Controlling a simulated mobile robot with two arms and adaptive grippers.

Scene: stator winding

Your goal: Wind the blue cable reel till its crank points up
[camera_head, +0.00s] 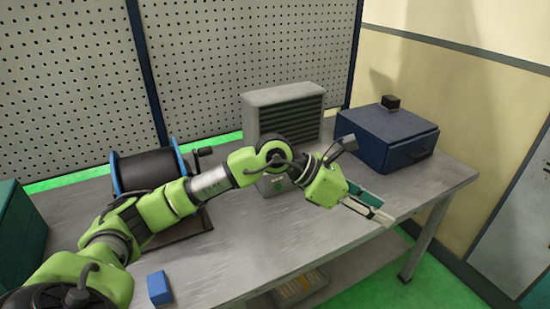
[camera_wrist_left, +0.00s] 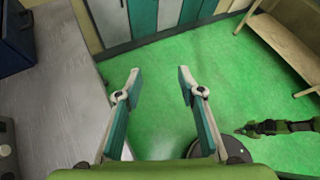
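The blue cable reel (camera_head: 147,168), a black drum between blue flanges, stands at the left back of the grey workbench in the head view. Its dark crank (camera_head: 203,152) shows at the reel's right side. My left arm crosses in front of the reel's lower right, so part of the reel and crank is hidden and the crank's exact direction is hard to tell. My left gripper (camera_head: 383,208) is open and empty, well to the right of the reel near the bench's right front. Its parted fingers also show in the left wrist view (camera_wrist_left: 159,82). My right gripper is not seen.
A grey ribbed box (camera_head: 283,112) and a dark blue box (camera_head: 388,138) stand at the back. A small blue block (camera_head: 159,288) lies near the front, and a green box (camera_head: 18,235) is at far left. Green floor (camera_wrist_left: 165,110) and a wooden shelf (camera_wrist_left: 275,45) lie beyond the bench.

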